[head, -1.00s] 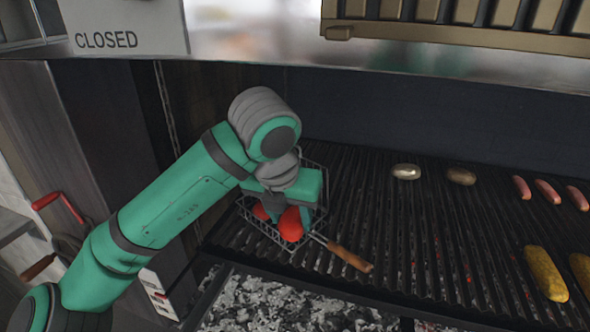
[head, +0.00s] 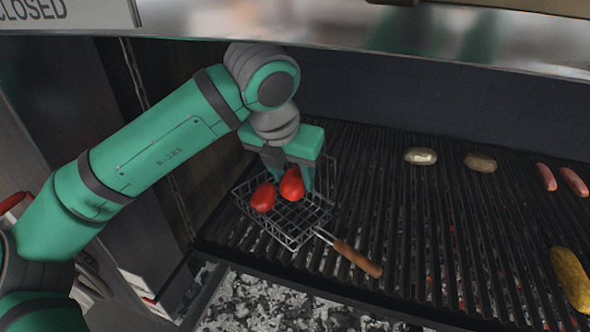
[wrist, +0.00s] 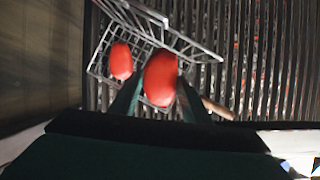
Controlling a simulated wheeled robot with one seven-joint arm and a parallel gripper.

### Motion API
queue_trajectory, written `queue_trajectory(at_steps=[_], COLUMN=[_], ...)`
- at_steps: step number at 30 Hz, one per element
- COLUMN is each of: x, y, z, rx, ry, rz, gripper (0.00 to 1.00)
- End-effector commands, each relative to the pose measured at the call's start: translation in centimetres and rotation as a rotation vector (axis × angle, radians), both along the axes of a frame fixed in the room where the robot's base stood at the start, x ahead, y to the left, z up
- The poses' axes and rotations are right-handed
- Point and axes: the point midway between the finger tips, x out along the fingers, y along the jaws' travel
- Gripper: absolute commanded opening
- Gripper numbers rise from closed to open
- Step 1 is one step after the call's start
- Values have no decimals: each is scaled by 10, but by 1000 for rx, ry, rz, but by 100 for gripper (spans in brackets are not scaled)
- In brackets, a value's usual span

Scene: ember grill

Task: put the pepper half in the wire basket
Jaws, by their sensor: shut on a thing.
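My gripper (head: 288,178) is shut on a red pepper half (head: 292,185) over the back part of the wire basket (head: 290,241). Whether this pepper half touches the basket's mesh or hangs just above it, I cannot tell. A second red pepper half (head: 263,197) lies in the basket to the left, apart from the held one. In the wrist view the held pepper half (wrist: 161,78) sits between the two fingers of my gripper (wrist: 158,92), with the other pepper half (wrist: 121,61) at its left. The wire basket (wrist: 190,47) shows behind them, its open lid frame towards the right.
The basket's wooden handle (head: 357,258) points to the front right over the grill grate (head: 400,225). Two potato-like pieces (head: 420,156), sausages (head: 546,177) and a yellow piece (head: 571,278) lie farther right. A dark wall stands close left.

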Motion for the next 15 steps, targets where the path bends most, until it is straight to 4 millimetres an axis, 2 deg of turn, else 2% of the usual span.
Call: queue_trajectory(at_steps=[15], x=[-1], y=[-3], z=[-45], rx=[1], ry=[2], rz=[-4], gripper=[20])
